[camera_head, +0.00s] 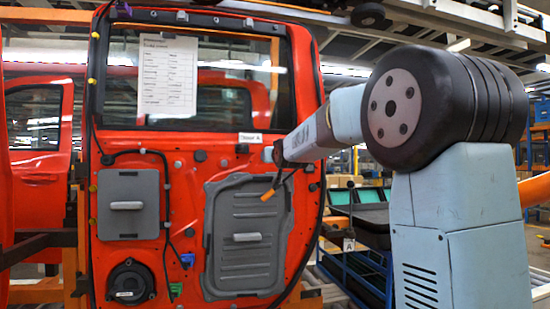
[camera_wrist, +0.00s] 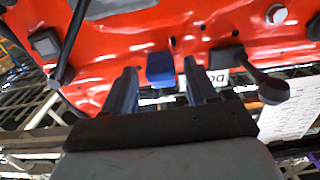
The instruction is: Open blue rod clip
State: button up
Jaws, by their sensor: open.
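A small blue clip (camera_wrist: 160,66) is on the red door's edge in the wrist view. My gripper (camera_wrist: 161,74) is open, its two dark fingers pointing at the door with the clip between them in the picture. The fingers do not visibly touch the clip, and the remaining gap is hard to judge. In the head view my gripper (camera_head: 277,153) is small at the end of my arm, near the right side of the red door (camera_head: 190,195). The clip between the fingers cannot be made out there. A rod cannot be clearly told.
A white label (camera_head: 250,137) and a paper sheet (camera_head: 168,75) are on the door. A grey panel (camera_head: 246,270) with a handle, a smaller grey panel (camera_head: 128,222), a round speaker (camera_head: 130,283) and black cables are below. A dark knobbed part (camera_wrist: 272,90) sits right of my fingers in the wrist view.

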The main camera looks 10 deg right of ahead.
jog(key=c, duration=1)
jog(key=shift+d, duration=0.15)
jog(key=shift+c, duration=0.3)
